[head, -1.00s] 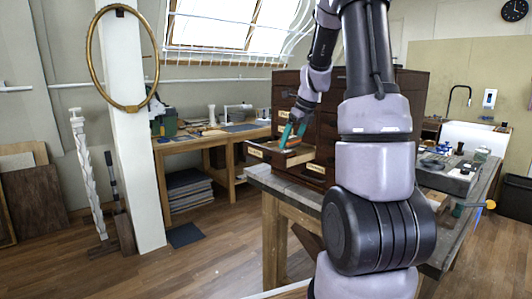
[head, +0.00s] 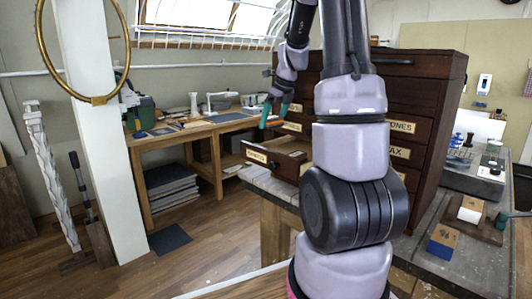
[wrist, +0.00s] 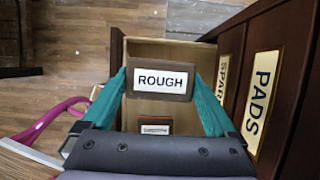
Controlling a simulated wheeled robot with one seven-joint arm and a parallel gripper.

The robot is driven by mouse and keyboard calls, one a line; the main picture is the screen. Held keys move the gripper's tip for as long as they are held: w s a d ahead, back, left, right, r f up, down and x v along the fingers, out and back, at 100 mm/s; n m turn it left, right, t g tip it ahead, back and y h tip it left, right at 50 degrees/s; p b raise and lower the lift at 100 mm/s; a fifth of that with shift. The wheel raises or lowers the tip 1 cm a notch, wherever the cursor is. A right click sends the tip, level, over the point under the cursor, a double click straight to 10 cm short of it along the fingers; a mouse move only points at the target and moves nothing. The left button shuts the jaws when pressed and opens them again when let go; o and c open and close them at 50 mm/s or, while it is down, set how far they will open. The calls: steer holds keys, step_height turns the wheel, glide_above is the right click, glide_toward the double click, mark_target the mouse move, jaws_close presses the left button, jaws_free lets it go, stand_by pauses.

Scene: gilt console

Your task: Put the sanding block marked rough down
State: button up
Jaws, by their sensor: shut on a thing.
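My gripper (wrist: 160,84), with teal fingers, is shut on the sanding block (wrist: 160,92), a brown block with a white label reading ROUGH. The block sits between the fingertips, label facing the wrist camera. Beneath it in the wrist view is an open, pale-lined drawer (wrist: 178,50). Another small labelled block (wrist: 155,128) shows lower in the drawer; its label is too small to read. In the head view my gripper (head: 274,112) is above the pulled-out drawer (head: 262,158) of a dark wooden cabinet, and the block cannot be made out there.
The dark cabinet (head: 428,95) has brass-coloured labels and stands on a grey-topped bench (head: 470,255). A wooden side table (head: 160,150) stands behind at the left.

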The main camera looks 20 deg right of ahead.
step_height(320, 180, down, 10)
steer(key=shift+r, duration=0.2)
stand_by(0.5)
steer(key=shift+f, duration=0.55)
steer(key=o, duration=1.5)
steer(key=shift+s+f, duration=0.15)
steer(key=shift+o, duration=0.2)
